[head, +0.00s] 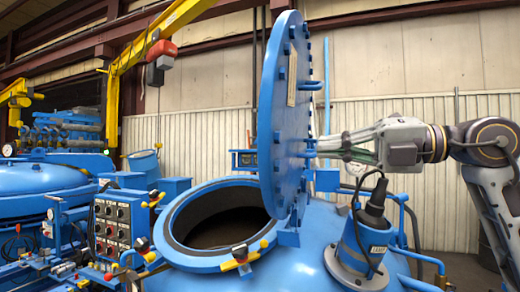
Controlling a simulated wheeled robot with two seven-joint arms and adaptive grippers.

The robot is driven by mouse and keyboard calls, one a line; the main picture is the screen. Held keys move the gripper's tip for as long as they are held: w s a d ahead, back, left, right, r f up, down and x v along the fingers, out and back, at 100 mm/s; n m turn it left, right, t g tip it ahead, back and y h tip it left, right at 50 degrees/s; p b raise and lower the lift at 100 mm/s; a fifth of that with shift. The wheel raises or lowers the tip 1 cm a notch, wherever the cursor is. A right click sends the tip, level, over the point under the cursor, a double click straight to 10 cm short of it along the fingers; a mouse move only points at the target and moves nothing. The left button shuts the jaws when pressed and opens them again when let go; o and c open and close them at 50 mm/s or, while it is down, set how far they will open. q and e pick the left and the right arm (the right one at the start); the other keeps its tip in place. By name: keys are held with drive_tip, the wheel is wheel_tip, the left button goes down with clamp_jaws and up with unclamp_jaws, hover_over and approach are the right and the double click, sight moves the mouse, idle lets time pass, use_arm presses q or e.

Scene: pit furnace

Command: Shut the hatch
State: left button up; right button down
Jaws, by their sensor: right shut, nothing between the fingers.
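The blue round hatch (270,110) stands upright, swung open on its hinge at the right side of the furnace opening. The round opening (222,228) is uncovered and dark inside, with a blue rim (172,246) around it. My right gripper (322,147) comes in from the right at the hatch's back face. Its fingers are shut, with their tips at or very near that face; I cannot tell whether they touch. My left gripper is not in view.
A control panel (112,228) with knobs stands left of the opening. A blue cylindrical fitting with a dark top (365,240) rises right of the hatch, below my right arm. Yellow-handled clamps (240,260) sit on the rim. A yellow hoist (150,50) stands behind.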

sight(260, 148)
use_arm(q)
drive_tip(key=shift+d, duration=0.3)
use_arm(e)
drive_tip(key=shift+a, duration=0.1)
drive_tip(key=p+x, duration=0.3)
drive_tip(key=x, duration=0.8)
drive_tip(key=shift+s+r, duration=0.1)
drive_tip(key=shift+x, duration=0.9)
drive_tip(key=shift+w+a+p, duration=0.35)
drive_tip(key=shift+a, duration=0.25)
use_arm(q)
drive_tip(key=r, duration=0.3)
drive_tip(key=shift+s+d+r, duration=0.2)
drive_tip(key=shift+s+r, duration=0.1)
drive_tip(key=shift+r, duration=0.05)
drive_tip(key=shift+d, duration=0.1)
use_arm(e)
drive_tip(key=shift+s+d, duration=0.15)
drive_tip(key=shift+d, duration=0.05)
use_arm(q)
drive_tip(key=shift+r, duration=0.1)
use_arm(e)
drive_tip(key=shift+a, duration=0.1)
